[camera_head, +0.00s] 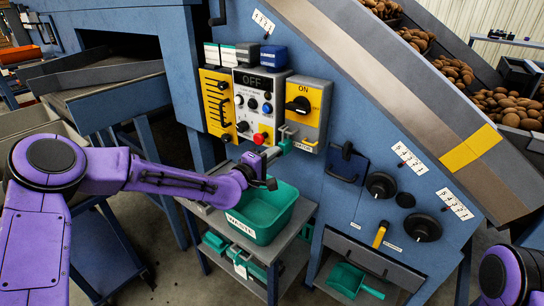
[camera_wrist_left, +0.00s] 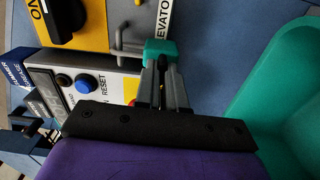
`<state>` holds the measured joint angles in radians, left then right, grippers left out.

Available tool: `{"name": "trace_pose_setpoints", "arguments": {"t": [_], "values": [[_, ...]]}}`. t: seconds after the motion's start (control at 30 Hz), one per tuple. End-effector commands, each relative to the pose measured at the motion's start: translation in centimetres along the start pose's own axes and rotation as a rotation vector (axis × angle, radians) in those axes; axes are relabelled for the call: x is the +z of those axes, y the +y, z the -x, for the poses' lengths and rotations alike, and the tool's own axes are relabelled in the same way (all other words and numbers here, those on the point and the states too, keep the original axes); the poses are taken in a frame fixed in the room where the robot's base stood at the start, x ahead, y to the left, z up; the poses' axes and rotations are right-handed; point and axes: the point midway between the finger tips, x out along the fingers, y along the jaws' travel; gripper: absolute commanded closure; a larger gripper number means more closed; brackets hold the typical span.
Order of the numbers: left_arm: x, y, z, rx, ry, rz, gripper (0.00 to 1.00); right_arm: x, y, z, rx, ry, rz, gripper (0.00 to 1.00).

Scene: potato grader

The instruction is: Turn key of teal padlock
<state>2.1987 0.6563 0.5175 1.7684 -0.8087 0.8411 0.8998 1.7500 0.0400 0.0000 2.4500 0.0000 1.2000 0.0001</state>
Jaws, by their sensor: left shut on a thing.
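The teal padlock (camera_head: 286,146) hangs at the lower left of the yellow ON switch panel, above the teal tub. In the left wrist view the padlock (camera_wrist_left: 158,48) sits right at my fingertips, below a grey hasp. My left gripper (camera_head: 270,154) is at the padlock from below and in front. Its two grey fingers (camera_wrist_left: 165,72) are close together, shut on the key at the padlock's underside. The key is mostly hidden between the fingers. My right gripper is out of view; only a purple part of that arm shows at lower right.
The yellow ON panel (camera_head: 311,108) with a black rotary switch is just above. The control box (camera_head: 247,125) with several buttons is at its left. A teal tub (camera_head: 275,226) stands below my gripper on a grey cart (camera_head: 297,255).

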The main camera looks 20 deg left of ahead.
Motion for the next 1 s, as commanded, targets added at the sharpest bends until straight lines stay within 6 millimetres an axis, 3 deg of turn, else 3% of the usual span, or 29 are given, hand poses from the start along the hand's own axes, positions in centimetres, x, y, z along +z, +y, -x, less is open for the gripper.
{"name": "trace_pose_setpoints", "arguments": {"t": [0.67,0.7,0.77,1.0], "values": [[0.0,-0.01,0.0,0.0,0.0,0.058,1.0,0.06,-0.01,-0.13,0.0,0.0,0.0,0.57],[0.0,0.0,0.0,0.0,0.0,0.058,0.81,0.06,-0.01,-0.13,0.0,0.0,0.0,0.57],[0.0,0.0,0.0,0.0,0.0,0.058,0.65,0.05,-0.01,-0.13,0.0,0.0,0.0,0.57],[0.01,-0.01,0.01,0.0,0.0,0.057,0.65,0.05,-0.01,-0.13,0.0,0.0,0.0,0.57]]}}
